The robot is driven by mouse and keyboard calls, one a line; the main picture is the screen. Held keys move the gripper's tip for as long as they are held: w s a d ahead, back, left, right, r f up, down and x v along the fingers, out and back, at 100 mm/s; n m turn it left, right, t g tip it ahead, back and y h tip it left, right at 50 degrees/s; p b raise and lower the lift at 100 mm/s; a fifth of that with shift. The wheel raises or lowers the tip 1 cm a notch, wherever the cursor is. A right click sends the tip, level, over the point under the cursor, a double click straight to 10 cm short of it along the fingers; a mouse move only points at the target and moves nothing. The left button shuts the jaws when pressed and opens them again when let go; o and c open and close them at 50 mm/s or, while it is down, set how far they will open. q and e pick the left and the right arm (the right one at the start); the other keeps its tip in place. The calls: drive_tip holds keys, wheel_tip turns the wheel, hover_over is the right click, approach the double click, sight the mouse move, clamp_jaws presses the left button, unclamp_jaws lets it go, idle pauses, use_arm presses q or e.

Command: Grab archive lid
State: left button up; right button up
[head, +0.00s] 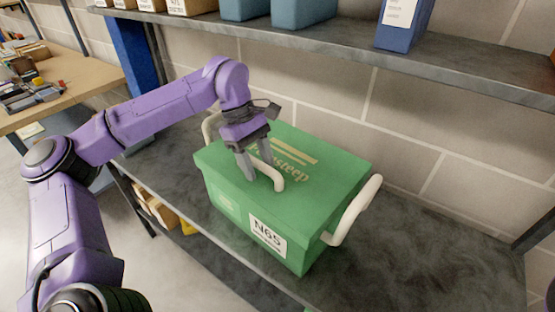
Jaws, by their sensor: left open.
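A green archive box (228,206) with a label reading N65 and pale side handles stands on a grey rack shelf. My left gripper (262,172) reaches down over the lid from the left. My right gripper is not in view.
The shelf (425,255) is clear to the right of the box. An upper shelf (340,49) with blue bins (303,12) and a blue binder (403,22) overhangs behind. A wooden table (75,75) with small items stands at the left.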

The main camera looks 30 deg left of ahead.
use_arm(q)
drive_tip(key=shift+d+f, duration=0.15)
drive_tip(key=shift+f, duration=0.15)
drive_tip(key=shift+f, duration=0.1)
clamp_jaws()
